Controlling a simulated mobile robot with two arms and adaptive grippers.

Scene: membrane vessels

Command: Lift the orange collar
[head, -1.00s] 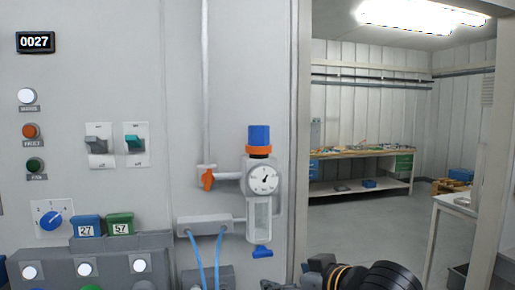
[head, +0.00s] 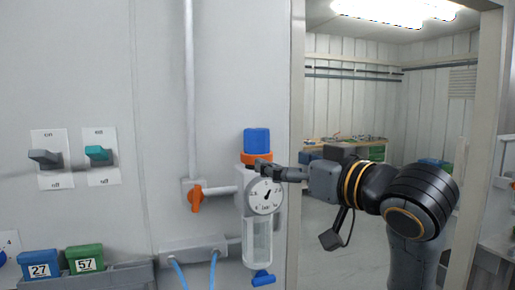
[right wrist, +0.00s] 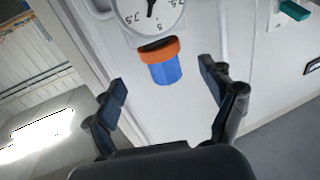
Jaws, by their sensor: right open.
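The orange collar (head: 257,158) is a ring under the blue knob (head: 257,140) on top of the regulator with its round gauge (head: 265,196), mounted on the grey wall panel. In the right wrist view the collar (right wrist: 158,51) and blue knob (right wrist: 165,73) appear upside down, beyond and between the fingers. My right gripper (head: 262,166) comes in from the right, its fingertips at about collar height in the head view. In the right wrist view the right gripper (right wrist: 160,78) is open and empty, with its fingers apart on either side. Contact with the collar cannot be seen. My left gripper is not in view.
An orange valve lever (head: 196,198) sits on the pipe left of the gauge. A clear bowl (head: 257,241) with a blue drain tap (head: 263,279) hangs below. Two switches (head: 45,159) (head: 98,154) are further left. The doorway frame (head: 298,100) stands just right of the regulator.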

